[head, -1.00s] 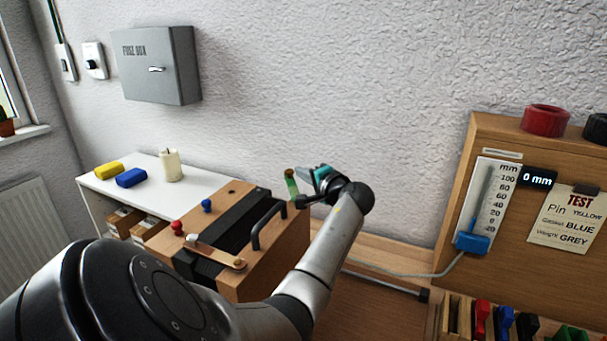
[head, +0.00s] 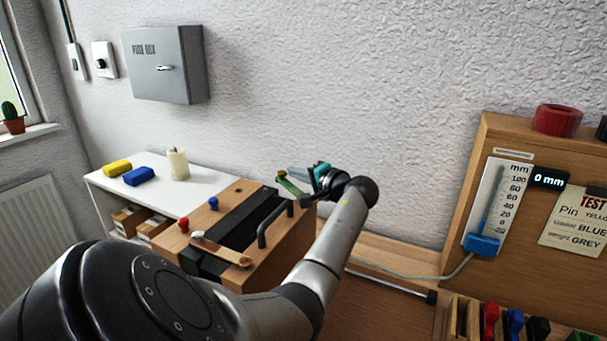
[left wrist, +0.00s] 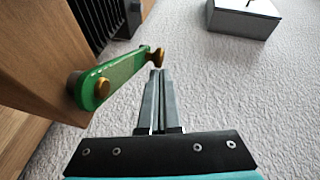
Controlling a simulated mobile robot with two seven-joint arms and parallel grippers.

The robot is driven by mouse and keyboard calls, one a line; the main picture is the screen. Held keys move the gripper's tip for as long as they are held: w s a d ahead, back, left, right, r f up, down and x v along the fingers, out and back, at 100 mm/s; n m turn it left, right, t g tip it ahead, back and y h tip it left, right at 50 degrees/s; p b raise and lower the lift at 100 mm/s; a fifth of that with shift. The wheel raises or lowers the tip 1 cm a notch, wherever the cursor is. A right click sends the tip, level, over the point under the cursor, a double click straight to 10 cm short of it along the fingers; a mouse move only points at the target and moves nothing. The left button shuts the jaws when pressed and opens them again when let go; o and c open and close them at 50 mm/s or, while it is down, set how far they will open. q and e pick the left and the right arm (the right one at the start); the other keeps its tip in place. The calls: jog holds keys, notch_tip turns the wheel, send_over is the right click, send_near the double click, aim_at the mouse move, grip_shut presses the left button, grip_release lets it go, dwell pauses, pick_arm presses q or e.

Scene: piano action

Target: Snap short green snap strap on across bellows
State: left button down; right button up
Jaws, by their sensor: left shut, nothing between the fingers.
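The short green strap (head: 290,184) stands at the far right corner of the wooden box, tilted with its free end up and left. In the left wrist view the strap (left wrist: 124,72) has a brass stud at each end; its near end is at the wood. The black bellows (head: 238,222) runs along the box top, and its folds (left wrist: 97,18) show in the left wrist view. My left gripper (head: 293,172) is shut and empty, beside the strap. In the left wrist view its fingertips (left wrist: 158,73) are close to the free-end stud; I cannot tell if they touch.
A tan strap (head: 222,251) spans the bellows' near end. A black handle (head: 268,225) rises on the box (head: 192,240), with red (head: 183,224) and blue (head: 213,204) knobs. A gauge board (head: 480,150) stands right. The fuse box (head: 165,65) hangs on the wall.

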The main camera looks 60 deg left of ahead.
aim_at(285, 186)
pick_arm(q)
jog(key=n+g+b, duration=0.1)
jog(key=s+n+g, duration=0.1)
jog(key=n+g+h+b, duration=0.1)
jog(key=g, duration=0.1)
jog(key=shift+s+a+b, duration=0.25)
jog(key=shift+s+b, duration=0.05)
jog(key=shift+s+n+g+h, duration=0.3)
jog(key=shift+n+g, duration=0.2)
jog(key=shift+g, duration=0.3)
jog(key=shift+s+b, duration=0.35)
jog(key=shift+s, duration=0.2)
jog(key=shift+d, duration=0.1)
jog(key=v, duration=1.5)
jog(key=shift+p, duration=0.35)
jog(key=shift+d+r, duration=0.15)
